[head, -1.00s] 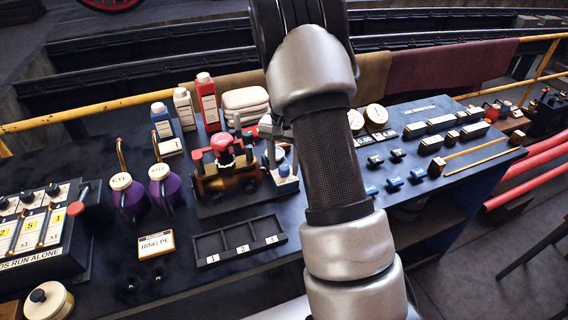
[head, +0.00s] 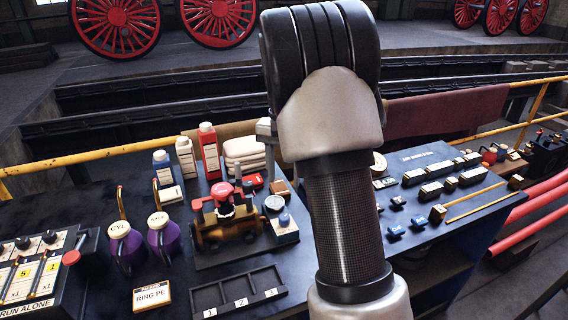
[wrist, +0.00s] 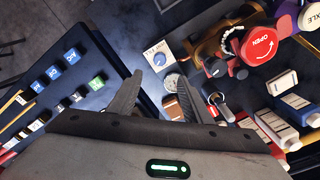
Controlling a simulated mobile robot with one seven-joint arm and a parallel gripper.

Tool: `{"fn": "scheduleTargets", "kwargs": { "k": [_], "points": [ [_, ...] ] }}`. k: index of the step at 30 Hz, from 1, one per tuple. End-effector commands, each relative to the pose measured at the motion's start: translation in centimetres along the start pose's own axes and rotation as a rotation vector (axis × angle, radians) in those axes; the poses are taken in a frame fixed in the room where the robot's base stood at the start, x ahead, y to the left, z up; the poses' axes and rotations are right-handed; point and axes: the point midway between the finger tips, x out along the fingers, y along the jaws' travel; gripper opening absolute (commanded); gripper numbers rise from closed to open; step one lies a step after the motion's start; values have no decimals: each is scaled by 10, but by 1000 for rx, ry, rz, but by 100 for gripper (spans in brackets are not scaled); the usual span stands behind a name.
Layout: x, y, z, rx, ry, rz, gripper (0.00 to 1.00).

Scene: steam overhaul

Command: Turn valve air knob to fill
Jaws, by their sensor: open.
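A small box with a white face carries a blue knob (head: 284,219), which looks like the air knob; it also shows in the wrist view (wrist: 158,58). A round gauge (head: 274,203) sits just behind the knob. The box stands beside a brass valve (head: 222,232) with red handles, one marked OPEN (wrist: 263,43) in the wrist view. My gripper (wrist: 160,76) is open and empty, its fingers pointing toward the box and gauge. In the head view my arm hides most of the gripper. The knob's pointer setting is too small to read.
Bottles (head: 208,150) and a stack of folded cloths (head: 244,152) stand behind the valve. Purple oil cans (head: 160,240) are at its left, and a numbered tray (head: 236,293) is in front. A panel with blue switches (head: 395,232) lies to the right.

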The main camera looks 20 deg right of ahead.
Motion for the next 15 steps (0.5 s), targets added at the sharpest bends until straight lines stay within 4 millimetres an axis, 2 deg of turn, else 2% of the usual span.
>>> {"fn": "scheduleTargets", "kwargs": {
  "k": [3, 6, 15],
  "points": [
    [-19, 0, -1, 0, 2, -1, 45],
    [-28, 0, 0, 0, 1, 0, 45],
    [-33, 0, 0, 1, 0, 0, 45]
  ]
}}
